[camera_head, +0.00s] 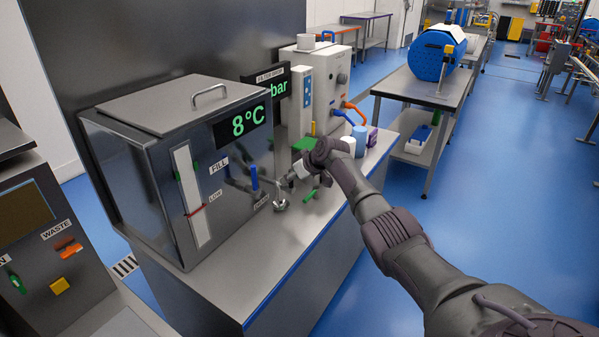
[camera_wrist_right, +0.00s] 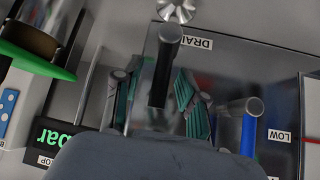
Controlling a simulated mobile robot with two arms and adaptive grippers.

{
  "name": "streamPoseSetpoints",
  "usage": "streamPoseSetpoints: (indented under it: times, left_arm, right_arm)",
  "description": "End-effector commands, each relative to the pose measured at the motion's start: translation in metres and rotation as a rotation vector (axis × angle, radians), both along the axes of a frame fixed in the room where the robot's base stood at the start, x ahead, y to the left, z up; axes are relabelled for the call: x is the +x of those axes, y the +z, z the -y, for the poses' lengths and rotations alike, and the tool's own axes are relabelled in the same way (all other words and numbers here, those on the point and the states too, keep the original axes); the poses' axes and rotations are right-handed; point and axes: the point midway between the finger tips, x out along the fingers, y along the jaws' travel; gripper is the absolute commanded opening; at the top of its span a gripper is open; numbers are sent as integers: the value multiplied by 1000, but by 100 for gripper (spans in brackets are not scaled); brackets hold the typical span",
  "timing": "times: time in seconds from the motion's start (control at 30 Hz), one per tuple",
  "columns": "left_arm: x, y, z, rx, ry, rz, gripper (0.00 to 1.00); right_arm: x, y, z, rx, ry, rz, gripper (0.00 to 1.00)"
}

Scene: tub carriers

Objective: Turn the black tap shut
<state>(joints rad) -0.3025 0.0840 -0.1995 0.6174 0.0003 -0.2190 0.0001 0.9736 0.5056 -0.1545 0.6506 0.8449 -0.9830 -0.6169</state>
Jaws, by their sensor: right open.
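The black tap (camera_wrist_right: 161,80) shows in the right wrist view as a dark lever with a grey round end, beside the DRAIN label (camera_wrist_right: 193,41) on the steel tank front. My right gripper (camera_wrist_right: 157,100) is open, with one teal-padded finger on each side of the black lever. I cannot tell whether either finger touches it. In the head view the right gripper (camera_head: 284,182) is at the tank's right front, and the black tap cannot be made out clearly there. The blue tap lever (camera_head: 254,178) is just left of the gripper; it also shows in the wrist view (camera_wrist_right: 248,134). My left gripper is not in view.
The steel tank (camera_head: 150,170) with an 8°C display (camera_head: 240,126) stands on the bench (camera_head: 235,265).

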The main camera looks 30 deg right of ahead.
Motion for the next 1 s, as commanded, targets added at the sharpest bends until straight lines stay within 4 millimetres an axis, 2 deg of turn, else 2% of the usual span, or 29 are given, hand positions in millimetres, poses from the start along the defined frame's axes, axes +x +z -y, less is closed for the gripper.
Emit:
streamPoseSetpoints:
  times: [0.17,0.63,0.8,1.0]
  left_arm:
    - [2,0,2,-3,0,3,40]
    - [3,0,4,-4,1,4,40]
    - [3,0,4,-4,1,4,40]
    - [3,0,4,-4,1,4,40]
  right_arm:
    - [-13,12,4,-5,1,2,41]
    - [-71,73,16,-4,-1,2,41]
    - [-79,81,18,-2,-1,0,41]
    - [-80,83,18,-1,-1,1,41]
